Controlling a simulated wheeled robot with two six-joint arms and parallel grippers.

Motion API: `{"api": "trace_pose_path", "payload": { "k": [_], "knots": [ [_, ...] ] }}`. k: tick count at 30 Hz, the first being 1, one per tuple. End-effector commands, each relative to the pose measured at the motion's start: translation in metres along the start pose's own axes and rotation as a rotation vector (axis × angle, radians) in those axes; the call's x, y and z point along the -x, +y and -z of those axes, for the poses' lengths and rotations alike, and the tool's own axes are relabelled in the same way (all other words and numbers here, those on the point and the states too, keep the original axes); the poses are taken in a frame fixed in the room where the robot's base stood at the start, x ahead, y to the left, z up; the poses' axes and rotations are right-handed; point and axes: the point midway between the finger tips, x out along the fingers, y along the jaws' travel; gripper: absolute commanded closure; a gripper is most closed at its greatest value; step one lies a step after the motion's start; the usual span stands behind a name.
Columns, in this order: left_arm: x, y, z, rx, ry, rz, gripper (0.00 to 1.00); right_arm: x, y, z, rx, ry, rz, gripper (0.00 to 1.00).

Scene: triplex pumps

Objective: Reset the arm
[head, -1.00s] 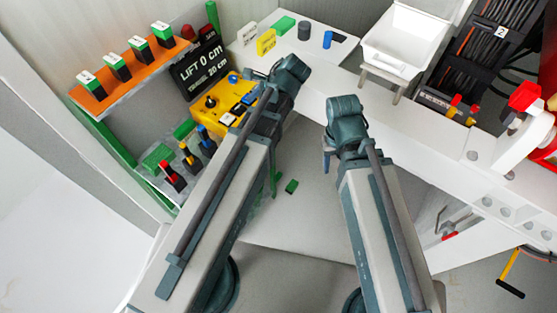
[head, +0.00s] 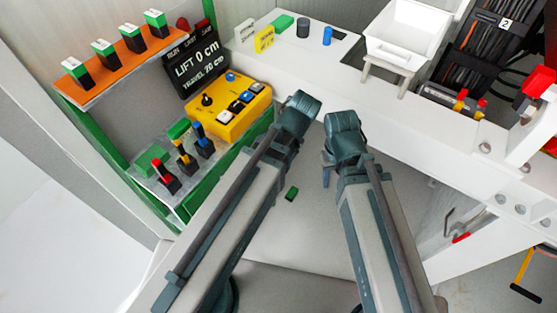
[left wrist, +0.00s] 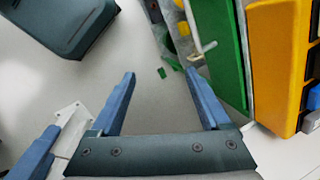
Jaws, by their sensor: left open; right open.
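My left arm reaches up the middle of the head view, its wrist right of the yellow control box (head: 228,108). Its jaws are hidden there. In the left wrist view my left gripper (left wrist: 160,78) has its two blue fingers wide apart with nothing between them, over pale floor. My right arm stands close to its right in the head view. Part of my right gripper (head: 327,163) shows as a small blue finger beside the wrist; the rest is hidden. No object shows in it.
An orange shelf (head: 118,70) with several green-topped switches, a black lift display (head: 197,67) and several levers (head: 185,157) stand left. A white bench (head: 405,110) with a white hopper (head: 396,40) runs right. A green block (head: 292,194) lies on the floor between my arms.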

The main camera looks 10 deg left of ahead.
Motion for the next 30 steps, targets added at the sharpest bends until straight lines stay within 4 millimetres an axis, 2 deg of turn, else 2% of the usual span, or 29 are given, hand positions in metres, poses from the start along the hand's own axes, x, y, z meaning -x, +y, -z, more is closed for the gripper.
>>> {"api": "trace_pose_path", "payload": {
  "k": [6,22,24,30],
  "knots": [
    [-0.003,0.007,0.001,0.030,0.006,-0.015,0.20,-0.003,0.000,0.000,0.000,0.000,0.000,0.50],
    [-0.002,0.008,0.000,0.034,0.007,-0.017,0.20,-0.003,0.000,0.000,0.000,0.000,0.000,0.50],
    [-0.002,0.017,-0.001,0.069,0.013,-0.034,0.20,-0.003,0.000,0.000,0.000,0.000,0.000,0.50],
    [0.004,0.060,-0.005,0.277,0.031,-0.142,0.20,-0.003,0.000,0.000,0.000,0.000,0.000,0.50]
  ]
}}
